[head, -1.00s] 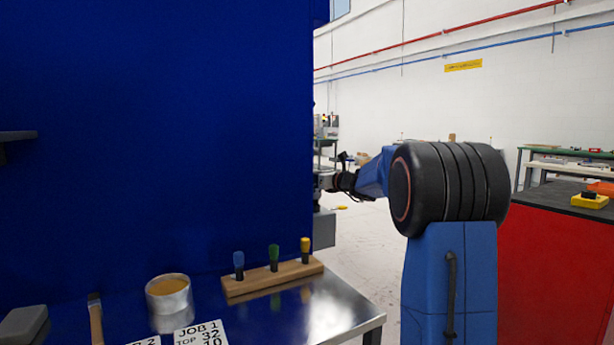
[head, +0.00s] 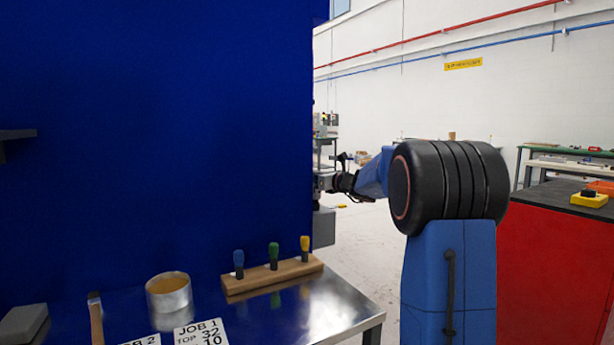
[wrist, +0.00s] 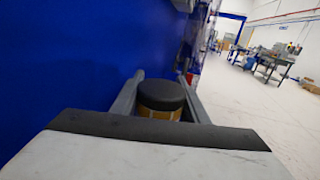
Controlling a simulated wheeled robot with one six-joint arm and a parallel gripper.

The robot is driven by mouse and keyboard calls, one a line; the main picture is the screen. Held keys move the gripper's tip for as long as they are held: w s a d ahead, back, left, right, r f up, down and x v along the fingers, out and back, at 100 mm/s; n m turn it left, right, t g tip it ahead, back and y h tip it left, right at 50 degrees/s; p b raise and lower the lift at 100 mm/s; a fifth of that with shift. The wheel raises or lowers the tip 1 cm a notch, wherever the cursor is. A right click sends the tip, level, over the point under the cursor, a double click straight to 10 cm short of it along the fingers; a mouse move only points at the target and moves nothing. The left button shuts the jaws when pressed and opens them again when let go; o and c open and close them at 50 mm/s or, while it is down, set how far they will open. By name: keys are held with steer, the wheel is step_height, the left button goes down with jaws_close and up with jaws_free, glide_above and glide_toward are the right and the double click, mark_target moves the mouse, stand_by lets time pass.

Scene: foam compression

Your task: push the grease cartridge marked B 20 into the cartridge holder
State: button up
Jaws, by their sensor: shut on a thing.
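My gripper (wrist: 163,82) is shut on a cylinder (wrist: 161,96) with a black top and a tan-yellow body, seen between its two grey fingers in the wrist view. This looks like a grease cartridge, but no B 20 marking is readable. In the head view my arm reaches past the right edge of the large blue panel (head: 160,130), and the fingers and cylinder are hidden there. I cannot make out the cartridge holder in either view.
The blue panel stands close along the left of the gripper, and also shows in the wrist view (wrist: 60,60). A metal table (head: 335,310) holds a wooden rack (head: 245,283) with three coloured-handled tools, a tin (head: 168,300) and job cards (head: 200,334). A red cabinet (head: 550,260) stands right.

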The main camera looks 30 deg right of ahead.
steer(key=shift+f, duration=0.8)
steer(key=o, duration=1.3)
steer(key=shift+o, duration=0.2)
steer(key=shift+r, duration=0.2)
steer(key=shift+r, duration=2.75)
steer(key=v, duration=1.7)
steer(key=shift+s, duration=0.2)
steer(key=shift+d, duration=0.1)
